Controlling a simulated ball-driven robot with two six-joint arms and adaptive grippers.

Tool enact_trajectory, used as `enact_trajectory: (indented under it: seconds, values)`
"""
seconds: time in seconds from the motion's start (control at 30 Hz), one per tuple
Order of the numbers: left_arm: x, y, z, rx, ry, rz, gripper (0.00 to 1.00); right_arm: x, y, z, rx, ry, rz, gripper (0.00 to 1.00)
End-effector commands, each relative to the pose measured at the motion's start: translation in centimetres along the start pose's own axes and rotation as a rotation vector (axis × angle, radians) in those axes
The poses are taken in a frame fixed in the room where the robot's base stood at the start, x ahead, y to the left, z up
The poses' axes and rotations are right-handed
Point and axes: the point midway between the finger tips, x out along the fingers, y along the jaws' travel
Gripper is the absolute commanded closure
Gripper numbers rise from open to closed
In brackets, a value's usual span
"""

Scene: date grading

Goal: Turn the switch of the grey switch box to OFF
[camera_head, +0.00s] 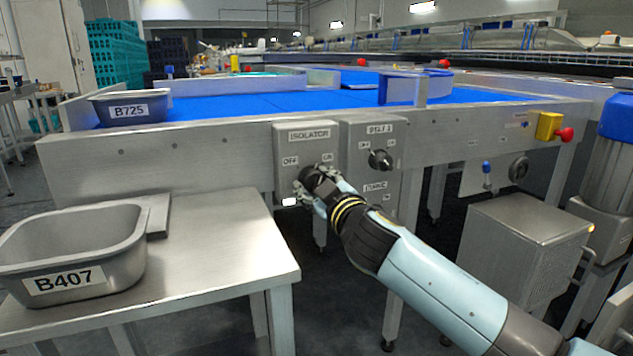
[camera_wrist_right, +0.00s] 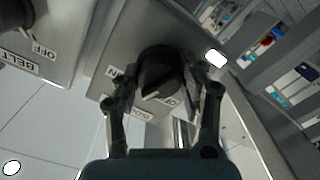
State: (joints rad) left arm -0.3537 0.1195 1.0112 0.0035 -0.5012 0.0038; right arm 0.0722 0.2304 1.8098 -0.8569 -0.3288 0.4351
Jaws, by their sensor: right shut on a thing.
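The grey switch box (camera_head: 308,134) labelled ISOLATOR is fixed to the front of the conveyor frame, with OFF at left and ON at right. My right gripper (camera_head: 319,184) is at its lower part and covers the switch in the head view. In the right wrist view the black rotary switch (camera_wrist_right: 163,72) sits between the two fingers of my right gripper (camera_wrist_right: 165,88), which are shut on it. My left gripper is not in view.
A second grey box (camera_head: 358,130) labelled BELT 3, with a black knob (camera_head: 380,160), is just right. A steel table (camera_head: 225,235) with bin B407 (camera_head: 105,250) stands at left. Bin B725 (camera_head: 150,112) is by the blue belt (camera_head: 250,103). A steel cabinet (camera_head: 525,225) stands at right.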

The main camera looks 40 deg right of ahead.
Motion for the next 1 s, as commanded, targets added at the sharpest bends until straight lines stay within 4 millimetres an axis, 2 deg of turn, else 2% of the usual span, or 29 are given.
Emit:
enact_trajectory:
  seconds: [0.4,1.0]
  values:
    - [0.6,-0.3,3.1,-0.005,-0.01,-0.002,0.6,0.0,0.1,-0.1,-0.395,0.0,0.0,0.91]
    - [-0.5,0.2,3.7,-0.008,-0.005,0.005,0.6,0.0,0.0,-0.1,-0.931,0.0,-0.001,0.91]
